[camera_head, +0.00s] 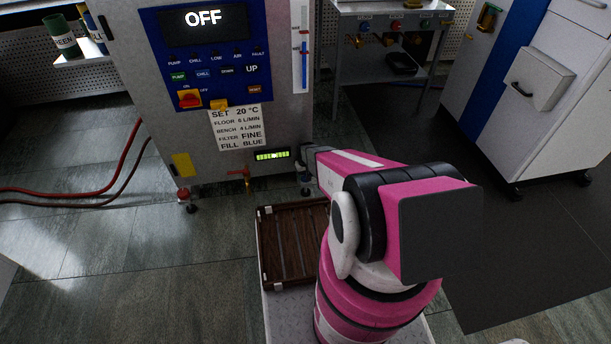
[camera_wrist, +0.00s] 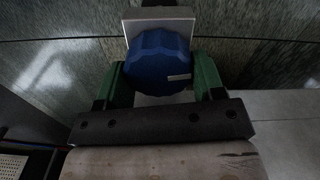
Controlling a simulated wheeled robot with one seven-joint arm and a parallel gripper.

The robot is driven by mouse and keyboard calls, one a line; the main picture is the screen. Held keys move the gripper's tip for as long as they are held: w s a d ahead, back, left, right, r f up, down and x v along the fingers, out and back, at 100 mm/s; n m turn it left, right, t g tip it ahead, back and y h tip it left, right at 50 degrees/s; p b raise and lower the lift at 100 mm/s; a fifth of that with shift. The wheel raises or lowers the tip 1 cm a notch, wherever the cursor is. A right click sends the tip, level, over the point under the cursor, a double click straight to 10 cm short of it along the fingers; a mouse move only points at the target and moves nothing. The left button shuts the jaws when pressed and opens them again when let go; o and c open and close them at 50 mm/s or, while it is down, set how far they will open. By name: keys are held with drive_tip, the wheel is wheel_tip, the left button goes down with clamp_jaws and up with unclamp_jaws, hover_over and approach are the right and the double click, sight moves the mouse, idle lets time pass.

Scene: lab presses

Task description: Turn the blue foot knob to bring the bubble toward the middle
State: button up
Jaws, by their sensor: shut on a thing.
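The blue foot knob (camera_wrist: 157,62) is round with a scalloped rim and a small pale mark on its face. In the wrist view it sits between the two green fingers of my gripper (camera_wrist: 160,80), which is shut on it. In the head view my pink arm reaches to the lower right corner of the machine, and the knob is hidden there. The bubble level (camera_head: 273,155) is a lit green strip low on the machine's front. The bubble looks near the middle of the strip, but it is too small to place exactly.
The machine's panel (camera_head: 208,45) reads OFF. A paper note (camera_head: 238,127) hangs below it. A red foot knob (camera_head: 184,194) is at the lower left corner. A small red-handled tap (camera_head: 240,175) sticks out beside the level. A brown slatted crate (camera_head: 281,262) stands in front.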

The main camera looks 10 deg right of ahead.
drive_tip(key=shift+a+n, duration=0.1)
drive_tip(key=shift+n, duration=1.9)
drive_tip(key=o, duration=0.9)
drive_tip(key=shift+r, duration=0.1)
wheel_tip(320, 180, up, 11)
drive_tip(key=shift+f, duration=0.15)
